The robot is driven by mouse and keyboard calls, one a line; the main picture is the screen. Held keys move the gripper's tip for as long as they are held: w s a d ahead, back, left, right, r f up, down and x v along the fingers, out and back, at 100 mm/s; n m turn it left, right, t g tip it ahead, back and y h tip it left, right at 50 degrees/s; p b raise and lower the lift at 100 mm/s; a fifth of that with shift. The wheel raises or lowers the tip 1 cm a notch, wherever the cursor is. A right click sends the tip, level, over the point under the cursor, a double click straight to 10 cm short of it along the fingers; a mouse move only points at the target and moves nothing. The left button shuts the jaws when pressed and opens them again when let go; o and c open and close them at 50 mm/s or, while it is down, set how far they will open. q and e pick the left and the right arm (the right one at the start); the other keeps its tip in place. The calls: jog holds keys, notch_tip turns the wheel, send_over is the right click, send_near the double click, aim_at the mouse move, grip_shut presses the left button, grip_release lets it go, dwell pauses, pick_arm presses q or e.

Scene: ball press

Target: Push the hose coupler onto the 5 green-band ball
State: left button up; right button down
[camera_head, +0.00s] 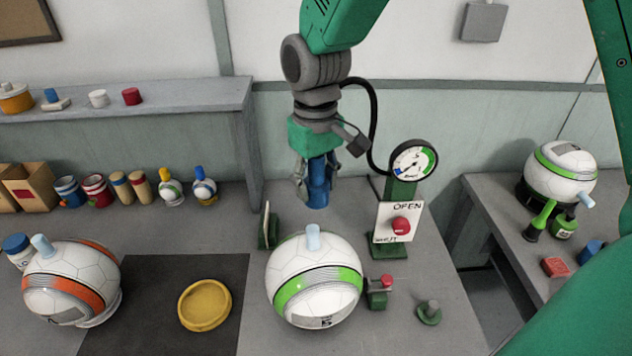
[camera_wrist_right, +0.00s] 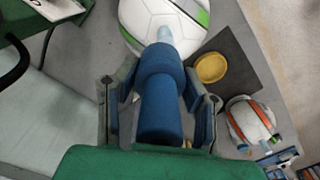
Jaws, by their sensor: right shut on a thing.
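The green-band ball marked 5 (camera_head: 315,290) sits on the bench with its pale blue stem (camera_head: 313,238) pointing up. My right gripper (camera_head: 317,180) is shut on the blue hose coupler (camera_head: 318,190), which hangs upright behind and above the stem. In the head view a gap shows between the coupler's lower end and the stem. The right wrist view shows the coupler (camera_wrist_right: 160,105) between both fingers, with the ball's stem (camera_wrist_right: 165,35) just beyond its end and roughly in line. Contact cannot be told from that view alone. My left gripper is not in view.
A gauge (camera_head: 413,160) with a black hose stands behind an OPEN sign with a red knob (camera_head: 401,225). An orange-band ball (camera_head: 70,285) and a yellow dish (camera_head: 205,305) lie left. Another green-band ball (camera_head: 560,172) sits on the right bench. Small green fittings stand beside ball 5.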

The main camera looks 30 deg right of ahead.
aim_at(309, 204)
jog(key=shift+w+a+f, duration=0.1)
jog(key=shift+a+f, duration=0.3)
jog(key=shift+a, duration=0.35)
jog(key=shift+a+f+b, duration=0.2)
jog(key=shift+f+b, duration=0.35)
jog(key=shift+d+f+b, duration=0.25)
jog(key=shift+f, duration=0.4)
jog(key=shift+d+f+b, duration=0.25)
jog(key=shift+d+f, duration=0.05)
jog(key=shift+f, duration=0.4)
jog(key=shift+d+f+b, duration=0.25)
jog(key=shift+f, duration=0.4)
jog(key=shift+a+r, duration=0.15)
jog(key=shift+a, duration=0.55)
jog(key=shift+s+d+p, duration=0.2)
jog(key=shift+d+p, duration=0.2)
jog(key=shift+d, duration=0.55)
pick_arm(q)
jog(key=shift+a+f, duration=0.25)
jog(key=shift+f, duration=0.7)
pick_arm(e)
jog(key=shift+a, duration=0.15)
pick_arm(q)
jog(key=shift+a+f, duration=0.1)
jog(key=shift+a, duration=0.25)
pick_arm(e)
jog(key=shift+a, duration=0.3)
